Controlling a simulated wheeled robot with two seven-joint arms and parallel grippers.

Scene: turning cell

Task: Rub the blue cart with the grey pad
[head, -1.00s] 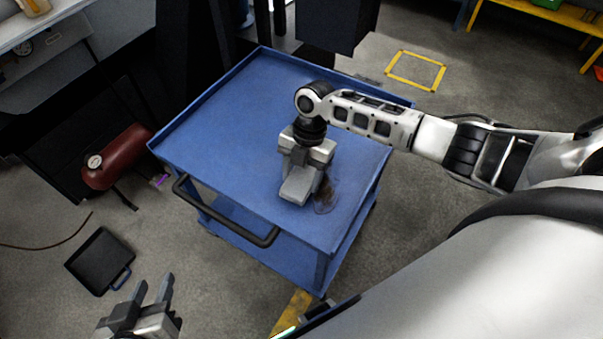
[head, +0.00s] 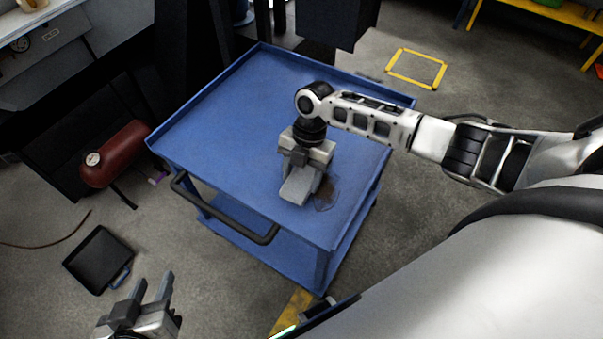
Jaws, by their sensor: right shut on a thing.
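The blue cart (head: 220,130) stands in the middle of the head view, with a black handle on its near left side. The grey pad (head: 297,189) is on the cart's top near the front right part. My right gripper (head: 303,165) points down and is shut on the pad. A faint brownish smudge (head: 327,194) shows on the cart top just right of the pad. My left gripper (head: 150,293) is open and empty at the lower left, over the floor and apart from the cart.
A red tank (head: 117,155) with a gauge lies left of the cart. A black tray (head: 98,260) is on the floor at the lower left. A yellow square (head: 417,68) marks the floor behind. Most of the cart top is clear.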

